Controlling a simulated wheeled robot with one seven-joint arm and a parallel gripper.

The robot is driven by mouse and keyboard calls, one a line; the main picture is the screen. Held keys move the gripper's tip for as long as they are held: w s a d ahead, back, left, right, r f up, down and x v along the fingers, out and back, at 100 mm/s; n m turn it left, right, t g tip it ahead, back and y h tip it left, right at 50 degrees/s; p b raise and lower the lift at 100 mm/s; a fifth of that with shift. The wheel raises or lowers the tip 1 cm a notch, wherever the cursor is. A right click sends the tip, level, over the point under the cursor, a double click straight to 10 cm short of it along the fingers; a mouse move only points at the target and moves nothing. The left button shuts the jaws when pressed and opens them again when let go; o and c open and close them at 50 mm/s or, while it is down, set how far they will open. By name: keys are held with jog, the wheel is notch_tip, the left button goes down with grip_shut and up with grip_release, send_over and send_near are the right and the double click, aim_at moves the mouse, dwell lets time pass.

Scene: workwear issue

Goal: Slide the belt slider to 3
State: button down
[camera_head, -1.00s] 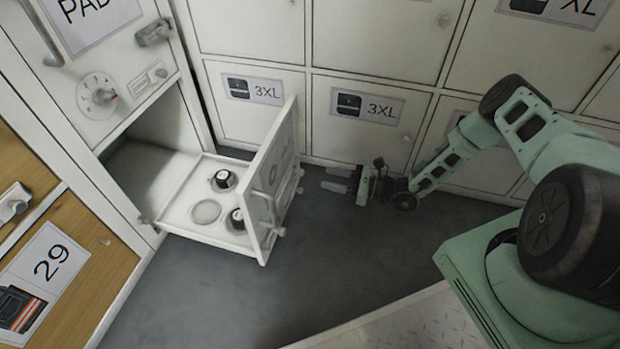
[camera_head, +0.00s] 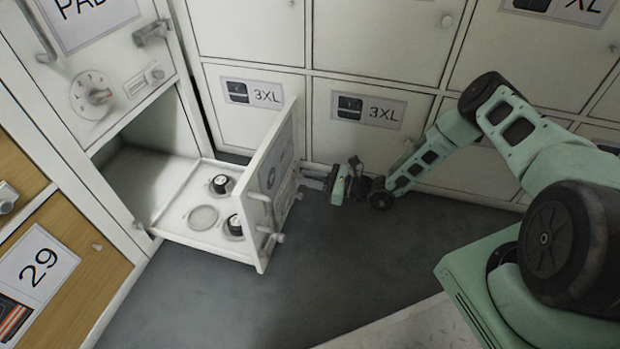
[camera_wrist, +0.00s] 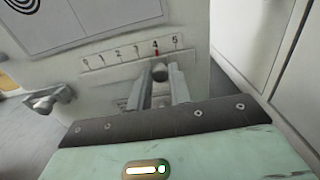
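The knob is under the 4, where a red mark stands. My gripper (camera_wrist: 161,80) has one finger on each side of the knob, with no clear gap between them and it; it looks shut on the knob. In the head view my gripper (camera_head: 312,177) is low, at the right side of the upright panel (camera_head: 262,225) of the open flap. The slider itself is hidden in that view.
The flap's tray (camera_head: 180,228) holds two dark round pieces and an empty round recess. Closed 3XL lockers (camera_head: 340,140) stand close behind my gripper. A dial (camera_head: 92,95) is on the PAD door at left. The grey floor (camera_head: 330,260) in front is clear.

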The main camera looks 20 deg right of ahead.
jog(key=shift+s+a+r+p, duration=0.2)
jog(key=shift+s+a+p, duration=0.35)
jog(key=shift+p, duration=0.45)
jog(key=shift+s+a+f+p, duration=0.15)
jog(key=shift+s+a+p, duration=0.1)
jog(key=shift+s+p, duration=0.3)
jog(key=shift+f, duration=0.1)
jog(key=c, duration=1.3)
grip_release()
jog(key=shift+d, duration=0.15)
